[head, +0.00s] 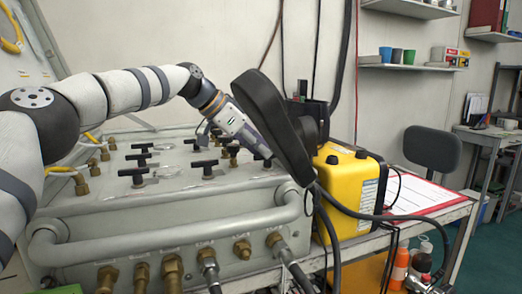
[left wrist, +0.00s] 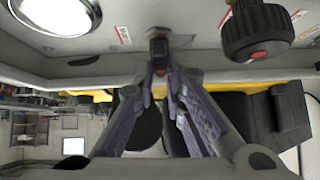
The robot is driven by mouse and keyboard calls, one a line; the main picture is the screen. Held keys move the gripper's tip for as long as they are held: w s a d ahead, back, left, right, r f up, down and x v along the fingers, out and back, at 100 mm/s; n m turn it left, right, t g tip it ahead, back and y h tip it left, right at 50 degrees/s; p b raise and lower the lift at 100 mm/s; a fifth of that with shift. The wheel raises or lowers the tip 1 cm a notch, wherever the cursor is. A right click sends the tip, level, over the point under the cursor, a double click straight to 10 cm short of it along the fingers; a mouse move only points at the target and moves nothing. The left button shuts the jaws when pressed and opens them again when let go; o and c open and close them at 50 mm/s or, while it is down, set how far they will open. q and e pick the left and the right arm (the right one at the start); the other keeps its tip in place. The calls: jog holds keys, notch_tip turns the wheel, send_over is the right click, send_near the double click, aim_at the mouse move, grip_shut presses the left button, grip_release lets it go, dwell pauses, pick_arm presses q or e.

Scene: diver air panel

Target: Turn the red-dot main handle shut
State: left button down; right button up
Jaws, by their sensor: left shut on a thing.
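My left gripper (head: 266,157) reaches over the right end of the grey valve panel (head: 165,215), with its tips partly hidden behind a black oval object. In the left wrist view, my left gripper (left wrist: 160,74) has its fingertips closed around a small black handle (left wrist: 158,46) on the panel face. A small reddish spot shows between the fingers, too small to make out clearly. The handle's turn angle is hard to tell. Several black T-handles (head: 207,168) stand on the panel top to the left. My right gripper is not in view.
A black knob (left wrist: 257,32) with a red mark is close to the gripper. The black oval object (head: 268,115) stands beside a yellow box (head: 352,190). Hoses and brass fittings (head: 172,270) line the panel's front. A red-edged sheet (head: 415,193) lies at right.

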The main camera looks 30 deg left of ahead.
pick_arm(q)
jog(key=c, duration=1.7)
grip_release()
jog(key=shift+o, duration=0.2)
jog(key=v, duration=1.2)
